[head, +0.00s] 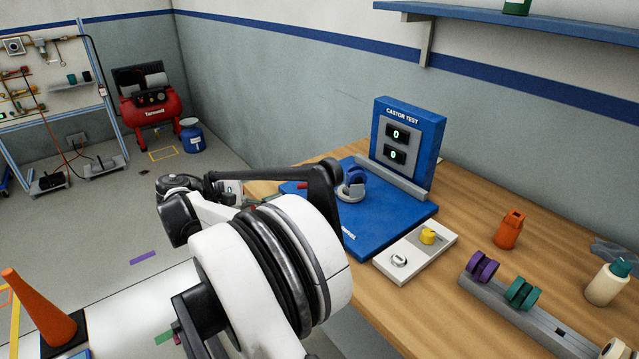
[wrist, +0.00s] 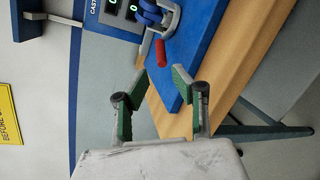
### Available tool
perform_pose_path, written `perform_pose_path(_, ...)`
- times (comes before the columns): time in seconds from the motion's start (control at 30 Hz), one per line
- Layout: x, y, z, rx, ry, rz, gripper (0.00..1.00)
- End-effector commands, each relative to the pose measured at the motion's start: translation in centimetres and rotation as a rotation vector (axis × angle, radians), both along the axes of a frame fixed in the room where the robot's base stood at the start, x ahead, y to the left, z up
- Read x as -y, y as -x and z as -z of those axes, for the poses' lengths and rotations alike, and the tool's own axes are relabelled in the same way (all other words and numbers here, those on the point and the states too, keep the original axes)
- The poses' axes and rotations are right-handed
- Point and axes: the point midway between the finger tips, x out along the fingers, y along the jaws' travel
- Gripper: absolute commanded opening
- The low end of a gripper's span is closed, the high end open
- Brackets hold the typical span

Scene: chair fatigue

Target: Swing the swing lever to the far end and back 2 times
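The castor test rig has a blue base (head: 385,215) and an upright blue panel (head: 428,150) with two displays, each reading 0. A blue castor wheel (head: 356,175) on a grey mount stands on the base. A small red grip, apparently the swing lever's handle, shows in the wrist view (wrist: 161,53) near the castor; in the head view a bit of red (head: 302,185) shows just above my arm. My gripper (wrist: 159,80) is open and empty, its green-padded fingers pointing towards the red grip, which lies beyond the fingertips. My arm hides part of the base in the head view.
A white control box (head: 415,253) with a yellow knob stands in front of the base. To the right on the wooden bench are an orange object (head: 509,230), a grey rack (head: 530,315) with purple and green castors, and a cream bottle (head: 608,283). A shelf (head: 530,20) hangs above.

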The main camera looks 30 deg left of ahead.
Motion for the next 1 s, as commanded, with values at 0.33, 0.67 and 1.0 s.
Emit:
perform_pose_path(0.33,0.7,-1.3,0.7,0.011,0.022,0.001,0.25)
perform_pose_path(0.67,3.9,-6.3,2.0,0.01,0.02,0.001,0.25)
perform_pose_path(1.0,6.2,-10.1,3.0,0.01,0.02,-0.002,0.25)
